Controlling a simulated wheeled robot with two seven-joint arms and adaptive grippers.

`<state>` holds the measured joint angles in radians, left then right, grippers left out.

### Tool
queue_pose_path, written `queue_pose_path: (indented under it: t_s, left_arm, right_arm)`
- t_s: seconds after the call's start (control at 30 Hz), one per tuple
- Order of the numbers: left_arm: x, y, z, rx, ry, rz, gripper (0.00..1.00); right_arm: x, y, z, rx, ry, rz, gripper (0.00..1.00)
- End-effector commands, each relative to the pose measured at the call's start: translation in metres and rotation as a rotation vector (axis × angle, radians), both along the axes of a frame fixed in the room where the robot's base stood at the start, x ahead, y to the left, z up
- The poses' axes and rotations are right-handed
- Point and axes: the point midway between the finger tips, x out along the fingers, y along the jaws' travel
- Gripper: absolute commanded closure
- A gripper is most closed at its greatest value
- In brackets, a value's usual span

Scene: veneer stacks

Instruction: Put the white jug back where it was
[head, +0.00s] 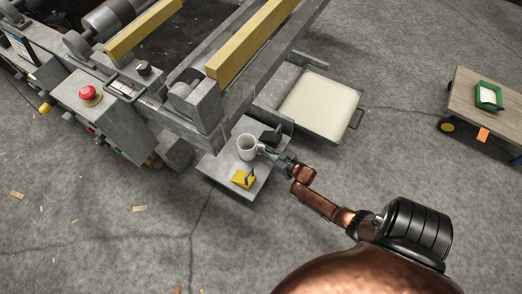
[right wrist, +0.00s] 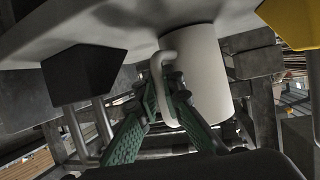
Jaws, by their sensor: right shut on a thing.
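The white jug (head: 247,147) is upright at the grey shelf (head: 230,189) beside the machine. My right gripper (head: 266,151) reaches it from the right. The right wrist view looks upside down, with the shelf surface (right wrist: 150,42) at the top. There the jug (right wrist: 204,75) has its base at the shelf, seemingly touching it, though a small gap cannot be ruled out. My right gripper's green fingers (right wrist: 166,92) are shut on the jug's handle. My left gripper shows in neither view.
A yellow object (head: 242,179) sits on the shelf in front of the jug, and a dark object (head: 272,134) stands behind it. A cream-topped tray (head: 347,127) lies beyond. The machine's grey frame (head: 205,110) rises close by on the left.

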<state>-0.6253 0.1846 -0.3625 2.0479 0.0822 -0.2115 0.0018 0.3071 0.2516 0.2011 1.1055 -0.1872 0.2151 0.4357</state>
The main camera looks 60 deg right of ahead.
Motion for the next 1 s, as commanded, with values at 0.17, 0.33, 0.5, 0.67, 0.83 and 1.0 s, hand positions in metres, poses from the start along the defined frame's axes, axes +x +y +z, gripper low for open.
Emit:
queue_pose_path:
  t_s: [0.17,0.33,0.5,0.67,0.83,1.0]
  left_arm:
    - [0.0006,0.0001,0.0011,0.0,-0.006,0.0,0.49]
    - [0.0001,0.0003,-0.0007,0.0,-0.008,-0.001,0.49]
    - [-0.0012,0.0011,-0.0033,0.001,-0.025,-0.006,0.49]
    - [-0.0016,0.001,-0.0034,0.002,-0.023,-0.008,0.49]
    - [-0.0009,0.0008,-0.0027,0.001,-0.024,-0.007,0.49]
    - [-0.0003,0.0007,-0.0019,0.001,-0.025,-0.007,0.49]
  right_arm:
    - [0.0012,0.0,0.0018,-0.001,-0.004,0.0,1.0]
    - [0.001,0.0001,-0.0008,0.0,-0.003,0.0,1.0]
    - [0.0007,0.0001,-0.0052,0.001,-0.002,0.0,0.91]
    - [0.0008,0.0001,-0.0042,0.001,-0.003,0.0,0.8]
    - [0.0007,0.0001,-0.0042,0.001,-0.002,0.0,0.75]
    - [0.0007,0.0001,-0.0039,0.001,-0.002,0.0,0.75]
